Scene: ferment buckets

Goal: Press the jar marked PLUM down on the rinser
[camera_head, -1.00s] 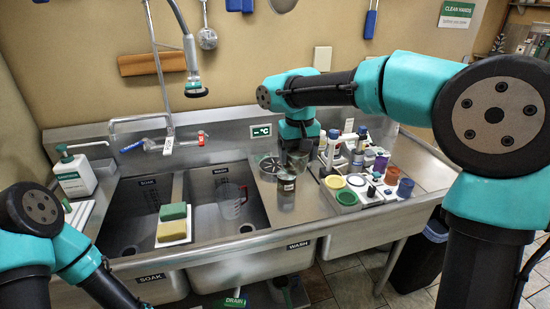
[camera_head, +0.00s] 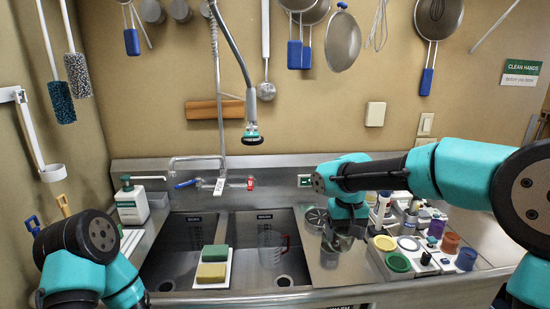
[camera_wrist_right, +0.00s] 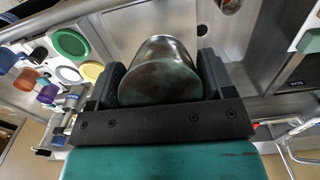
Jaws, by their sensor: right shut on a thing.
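My right gripper (camera_head: 345,230) is shut on a jar. In the right wrist view the jar (camera_wrist_right: 160,75) sits between the two dark fingers, with a shiny, greyish-green round end facing the camera. No lettering on it can be read, so I cannot tell if it says PLUM. In the head view the gripper largely hides it. The round metal rinser (camera_head: 315,216) is set in the counter just left of and behind the gripper. The jar appears beside the rinser; its height above the counter is unclear. My left arm is at lower left; its gripper is not visible.
Right of the gripper stands a crowded rack (camera_head: 400,262) with coloured lids, cups and bottles. Left are two sinks with a measuring jug (camera_head: 270,245) and sponges (camera_head: 213,262). A spray hose (camera_head: 252,135) hangs above. A soap bottle (camera_head: 131,203) stands at left.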

